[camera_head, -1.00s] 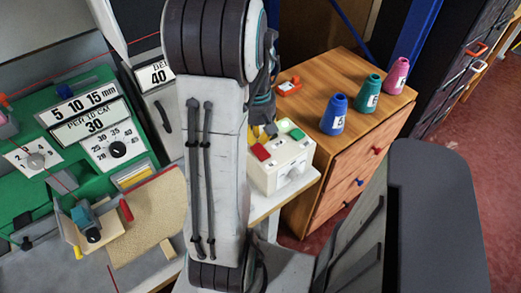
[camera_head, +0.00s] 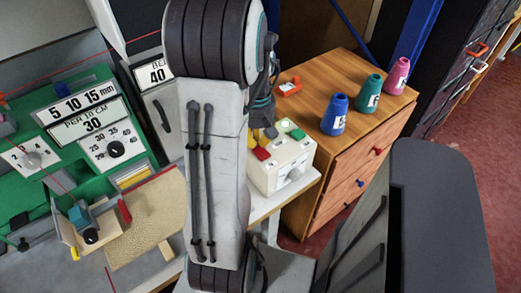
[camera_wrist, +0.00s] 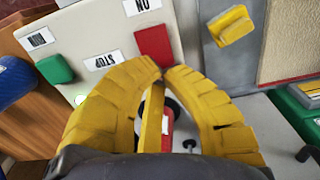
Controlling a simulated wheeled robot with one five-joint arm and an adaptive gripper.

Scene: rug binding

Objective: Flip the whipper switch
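The pale control box (camera_head: 283,170) stands on a white surface right of my arm. On its top I see a red part (camera_head: 261,153) and a green part (camera_head: 293,130). The wrist view shows the box top upside down, with a green part (camera_wrist: 55,69), a red part (camera_wrist: 154,45) and labels reading RUN, STOP and ON. No label naming the whipper is readable. My gripper (camera_wrist: 165,70) has its yellow fingertips nearly touching, just below the red part in the picture; contact cannot be told. A yellow strip shows between the fingers; nothing is clearly held.
A wooden cabinet (camera_head: 330,165) bears blue (camera_head: 335,115), teal (camera_head: 368,93) and pink (camera_head: 397,76) cones. A green machine (camera_head: 75,125) with dials stands left. A yellow block (camera_wrist: 230,25) sits right of the box in the wrist view. Red floor is free at far right.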

